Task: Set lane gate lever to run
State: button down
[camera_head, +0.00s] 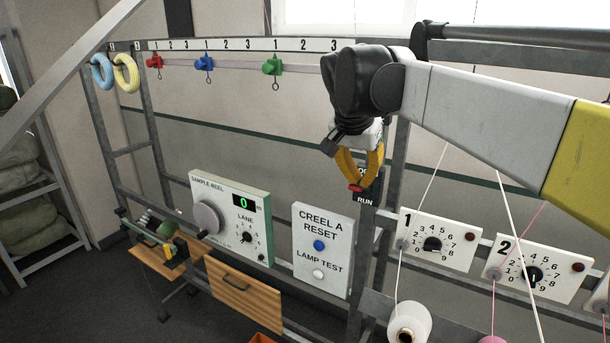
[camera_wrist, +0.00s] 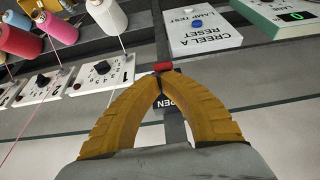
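The lane gate lever's red knob (camera_head: 355,187) shows at the tips of my gripper's yellow fingers, on a dark plate (camera_head: 366,188) fixed to a grey upright. The plate reads RUN at its lower end, and the knob sits close to that word. An upper label is mostly hidden behind my gripper (camera_head: 356,184). In the wrist view the fingertips of my gripper (camera_wrist: 158,77) meet, with the red knob (camera_wrist: 162,67) just beyond them. Part of an OPEN label (camera_wrist: 180,104) shows behind the fingers. I cannot tell whether any of the lever is pinched between the tips.
The CREEL A RESET panel (camera_head: 322,248) stands left of the lever, with the SAMPLE REEL box (camera_head: 232,215) farther left. Numbered dial panels (camera_head: 437,241) are to the right, with thread lines running past them. A yarn cone (camera_head: 410,325) stands below.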

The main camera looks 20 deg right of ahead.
jog(key=shift+a+f+h+b, duration=0.15)
jog(key=shift+f+h+b, duration=0.15)
jog(key=shift+b, duration=0.1)
jog(key=f+b, duration=0.1)
jog(key=f+t+h+b, duration=0.1)
jog(key=s+a+t+h+b, duration=0.1)
jog(key=b, duration=0.1)
jog(key=shift+f, duration=0.4)
jog(key=t+h+b, duration=0.1)
jog(key=f+h+b, duration=0.1)
jog(key=shift+s+a+f+t+b, duration=0.1)
jog(key=shift+a+f+t+b, duration=0.1)
jog(key=shift+t+b, duration=0.2)
jog(key=shift+r+p, duration=0.65)
jog(key=shift+r, duration=0.15)
